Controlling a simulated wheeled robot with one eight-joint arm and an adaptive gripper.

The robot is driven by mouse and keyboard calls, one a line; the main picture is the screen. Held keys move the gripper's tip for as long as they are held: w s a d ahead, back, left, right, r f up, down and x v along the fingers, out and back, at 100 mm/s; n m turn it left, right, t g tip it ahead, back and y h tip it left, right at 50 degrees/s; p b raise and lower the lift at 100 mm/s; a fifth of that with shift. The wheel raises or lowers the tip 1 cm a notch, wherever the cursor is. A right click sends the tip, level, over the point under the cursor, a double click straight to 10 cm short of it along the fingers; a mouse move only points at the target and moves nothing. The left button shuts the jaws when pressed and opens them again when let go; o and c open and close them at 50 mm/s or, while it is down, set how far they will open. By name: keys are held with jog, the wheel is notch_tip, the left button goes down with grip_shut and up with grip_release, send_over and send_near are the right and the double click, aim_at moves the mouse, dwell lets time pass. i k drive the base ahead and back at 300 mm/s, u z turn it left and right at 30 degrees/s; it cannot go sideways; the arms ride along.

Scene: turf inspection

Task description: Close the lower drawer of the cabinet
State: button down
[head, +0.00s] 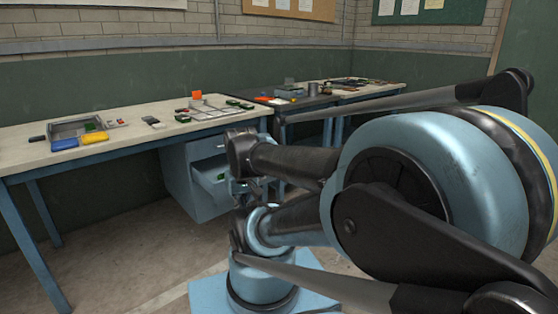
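The blue-grey cabinet (178,180) stands under the long wooden-topped table. Its upper drawer (207,147) looks shut. The lower drawer (212,190) is pulled out, and its inside shows, with a small green thing (221,177) in it. My arm covers the right side of the drawer. My gripper (243,190) seems to be the small dark and blue parts beside the drawer's right end, mostly hidden behind my arm. I cannot tell whether it touches the drawer or whether its fingers are open.
The table (100,150) holds a grey tray (80,128), yellow and blue blocks (72,140) and several small parts. A darker bench (300,100) adjoins it at the right. The floor (120,240) left of the cabinet is clear. My arm fills the right half.

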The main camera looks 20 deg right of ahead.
aim_at(205, 172)
jog(key=i, duration=0.85)
jog(key=z, duration=0.05)
